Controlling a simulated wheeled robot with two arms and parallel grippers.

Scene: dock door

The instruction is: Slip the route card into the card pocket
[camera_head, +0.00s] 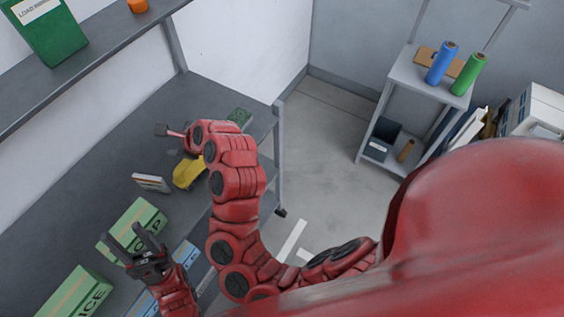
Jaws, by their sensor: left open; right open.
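My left gripper (136,244) is open and empty, its two dark fingers spread above a green box (138,226) on the grey shelf. My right arm reaches over the shelf from the right. A small white, printed piece (151,183) with a dark edge lies on the shelf between the arms. I cannot tell whether it is the route card. I cannot pick out the card pocket.
The grey shelf (125,127) also bears a yellow object (187,174), a dark-headed tool (162,130) and another green box (76,292). A grey rack (402,72) with blue and green rolls stands right, across clear floor.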

